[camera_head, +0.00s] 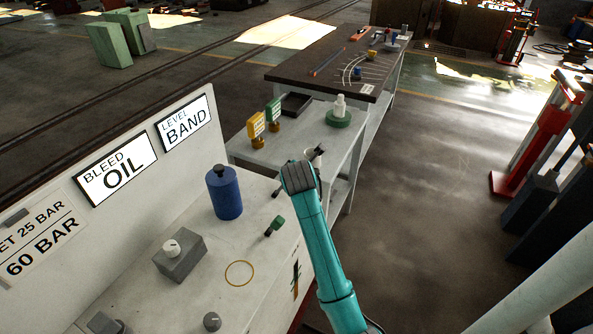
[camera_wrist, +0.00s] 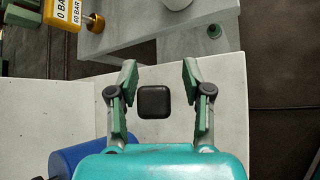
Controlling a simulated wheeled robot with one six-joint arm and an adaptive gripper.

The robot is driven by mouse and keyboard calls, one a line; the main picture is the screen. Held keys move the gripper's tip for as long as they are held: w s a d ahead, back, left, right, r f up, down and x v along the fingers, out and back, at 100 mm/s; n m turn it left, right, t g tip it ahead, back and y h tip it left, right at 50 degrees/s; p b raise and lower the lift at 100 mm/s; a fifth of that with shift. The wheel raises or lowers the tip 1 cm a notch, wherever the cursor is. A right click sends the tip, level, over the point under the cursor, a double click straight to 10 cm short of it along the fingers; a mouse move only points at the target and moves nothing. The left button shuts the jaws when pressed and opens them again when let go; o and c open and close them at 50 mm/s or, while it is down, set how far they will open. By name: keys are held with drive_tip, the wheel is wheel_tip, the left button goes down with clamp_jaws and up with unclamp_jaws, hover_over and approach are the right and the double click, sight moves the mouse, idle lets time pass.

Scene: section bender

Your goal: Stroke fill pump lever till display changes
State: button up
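My gripper (camera_wrist: 160,75) is open in the wrist view, its two green-padded fingers apart. A black square knob or handle end (camera_wrist: 153,102) shows between the fingers, over the pale bench top; I cannot tell whether it is the fill pump lever or how far below the fingers it lies. In the head view my gripper is mostly hidden behind my teal wrist. The display panel reads "BLEED OIL" (camera_head: 116,170) and a second one reads "LEVEL BAND" (camera_head: 184,123). A small green-headed lever (camera_head: 275,226) stands on the bench, left of my arm.
A blue cylinder (camera_head: 224,194) and a grey box with a white knob (camera_head: 180,258) stand on the bench (camera_head: 130,290). Behind it is a side table (camera_head: 300,140) with yellow and green tags (camera_head: 257,126) and a green-based white part (camera_head: 339,114).

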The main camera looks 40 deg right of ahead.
drive_tip(key=shift+r, duration=0.1)
drive_tip(key=shift+s+a+r, duration=0.2)
drive_tip(key=shift+a+r, duration=0.05)
drive_tip(key=shift+r, duration=0.05)
drive_tip(key=v, duration=1.1)
drive_tip(key=shift+s+a+f, duration=0.1)
